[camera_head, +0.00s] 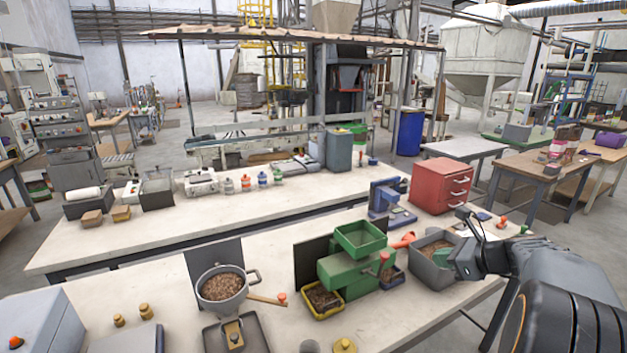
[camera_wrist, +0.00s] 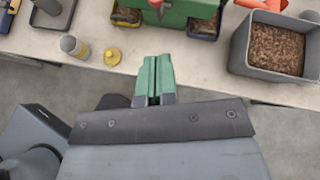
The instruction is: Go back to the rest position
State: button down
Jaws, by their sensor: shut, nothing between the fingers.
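My gripper (camera_wrist: 153,72) shows its two green fingers pressed together in the wrist view, with nothing between them. In the head view my arm reaches in from the right, and the dark wrist end (camera_head: 468,258) overlaps the right side of the grey bin of brown pellets (camera_head: 417,270). No rest position is marked in either view.
On the near bench (camera_head: 390,320) stand a green pellet machine (camera_head: 345,272) with a green hopper (camera_head: 361,240), and a pot of pellets (camera_head: 221,287). A yellow knobbed piece (camera_wrist: 112,55) lies near the edge.

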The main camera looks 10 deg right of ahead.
jog(key=s+a+f+n+g+h, duration=0.3)
jog(key=s+a+f+n+g, duration=0.35)
jog(key=n, duration=0.55)
jog(key=s+a+r+n+t+h, duration=0.1)
jog(key=s+a+r+n+h, duration=0.1)
jog(key=s+a+n, duration=0.8)
jog(key=a+n+h, duration=0.1)
jog(key=a+n, duration=0.2)
jog(key=n, duration=0.2)
jog(key=shift+n, duration=0.4)
jog(key=shift+a, duration=0.2)
